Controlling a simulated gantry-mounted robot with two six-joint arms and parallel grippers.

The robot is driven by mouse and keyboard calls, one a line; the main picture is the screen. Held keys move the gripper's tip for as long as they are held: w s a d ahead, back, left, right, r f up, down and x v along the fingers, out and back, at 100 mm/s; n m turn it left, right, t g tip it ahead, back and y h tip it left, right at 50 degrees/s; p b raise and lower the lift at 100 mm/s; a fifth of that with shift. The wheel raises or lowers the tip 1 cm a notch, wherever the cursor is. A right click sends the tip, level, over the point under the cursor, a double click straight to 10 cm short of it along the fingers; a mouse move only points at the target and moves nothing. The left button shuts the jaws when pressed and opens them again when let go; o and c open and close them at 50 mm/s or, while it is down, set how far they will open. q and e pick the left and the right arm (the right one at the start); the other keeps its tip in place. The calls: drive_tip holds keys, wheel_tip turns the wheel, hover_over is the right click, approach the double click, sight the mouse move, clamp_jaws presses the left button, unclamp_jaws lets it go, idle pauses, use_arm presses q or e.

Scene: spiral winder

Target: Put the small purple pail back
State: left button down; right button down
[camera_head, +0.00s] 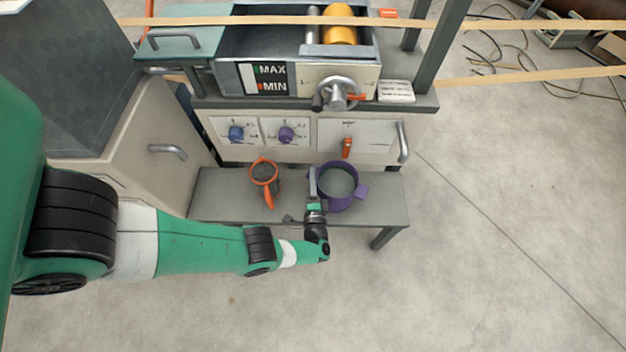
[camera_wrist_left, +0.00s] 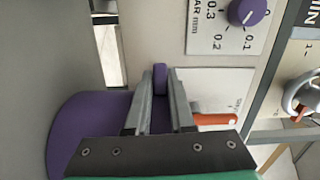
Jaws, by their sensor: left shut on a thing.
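The small purple pail (camera_head: 343,207) is at the right part of the low grey shelf in the head view, with grey contents or a grey inside. I cannot tell whether it rests on the shelf or hangs just above it. My left gripper (camera_head: 313,183) is at its left side. In the left wrist view, my left gripper (camera_wrist_left: 160,90) is shut on a purple lug (camera_wrist_left: 160,76) of the pail, whose body (camera_wrist_left: 80,128) shows at the lower left, partly hidden by the gripper. My right gripper is not in view.
An orange-rimmed pail (camera_head: 264,182) stands on the shelf (camera_head: 225,205) to the left. Above are a blue knob (camera_head: 236,134), a purple knob (camera_head: 286,135) and a red-orange lever (camera_head: 347,148).

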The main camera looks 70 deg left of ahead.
use_arm(q)
drive_tip(key=c, duration=0.8)
unclamp_jaws()
drive_tip(key=v, duration=1.2)
drive_tip(key=shift+w, duration=0.1)
